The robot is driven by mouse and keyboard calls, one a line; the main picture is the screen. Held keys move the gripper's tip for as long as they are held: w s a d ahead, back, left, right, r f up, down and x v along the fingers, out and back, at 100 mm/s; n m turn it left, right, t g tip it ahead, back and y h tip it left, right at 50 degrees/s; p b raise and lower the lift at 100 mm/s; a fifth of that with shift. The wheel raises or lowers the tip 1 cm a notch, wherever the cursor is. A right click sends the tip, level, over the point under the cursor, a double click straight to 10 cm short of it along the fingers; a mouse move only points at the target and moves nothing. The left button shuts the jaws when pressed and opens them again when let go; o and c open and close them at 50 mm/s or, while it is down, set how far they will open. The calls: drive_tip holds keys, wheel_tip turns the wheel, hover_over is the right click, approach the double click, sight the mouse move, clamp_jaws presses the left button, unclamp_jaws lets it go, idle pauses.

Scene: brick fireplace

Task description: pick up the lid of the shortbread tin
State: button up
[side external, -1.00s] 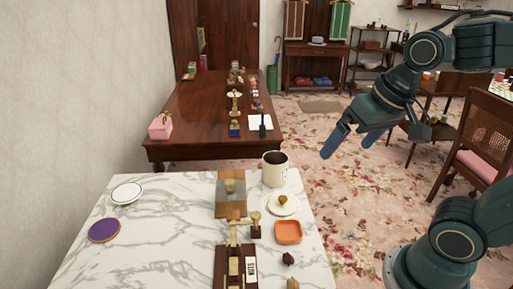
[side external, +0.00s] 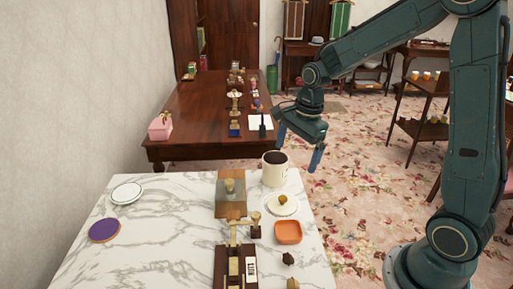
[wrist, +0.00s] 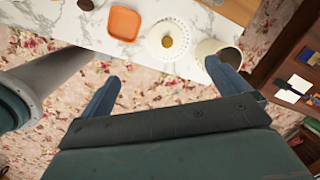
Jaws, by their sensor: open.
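The lid (side external: 281,205), a cream disc with a brown knob, lies on the marble table (side external: 160,240) near its right edge. It also shows in the wrist view (wrist: 160,48), beyond my fingertips. The cream shortbread tin (side external: 274,170) stands upright just behind it, with a dark top that looks like an open mouth. The tin is at the upper right in the wrist view (wrist: 230,58). My gripper (side external: 297,143) is open and empty, apart from the lid, up and to the right of the tin in the side view.
An orange square dish (side external: 288,232) sits in front of the lid. A wooden board (side external: 231,196) and wooden stand (side external: 235,265) lie to its left. A purple disc (side external: 104,230) and white plate (side external: 127,193) are farther left. A dark wooden table (side external: 190,110) stands behind.

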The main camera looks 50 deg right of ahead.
sight(283, 197)
wheel_tip(283, 197, down, 6)
drive_tip(key=w+d+m, duration=0.2)
drive_tip(key=m, duration=0.2)
drive_tip(key=shift+w+d+m+g+y, duration=0.15)
drive_tip(key=shift+w+m+g+y, duration=0.15)
drive_tip(key=shift+w, duration=0.1)
drive_tip(key=shift+w+a+f, duration=0.1)
drive_tip(key=shift+a+f, duration=0.05)
drive_tip(key=shift+f, duration=1.25)
drive_tip(key=shift+w+a+f, duration=0.1)
drive_tip(key=shift+a+f, duration=0.05)
drive_tip(key=shift+f, duration=1.25)
drive_tip(key=shift+w+a+f, duration=0.1)
drive_tip(key=shift+a+f, duration=0.05)
drive_tip(key=shift+f, duration=1.25)
drive_tip(key=shift+w+a+f, duration=0.1)
drive_tip(key=shift+a+f, duration=0.05)
drive_tip(key=shift+f, duration=1.15)
drive_tip(key=shift+w+a+f, duration=0.1)
drive_tip(key=shift+a+f, duration=0.05)
drive_tip(key=shift+f, duration=1.1)
drive_tip(key=shift+c, duration=0.4)
drive_tip(key=c, duration=0.8)
drive_tip(key=shift+r, duration=0.15)
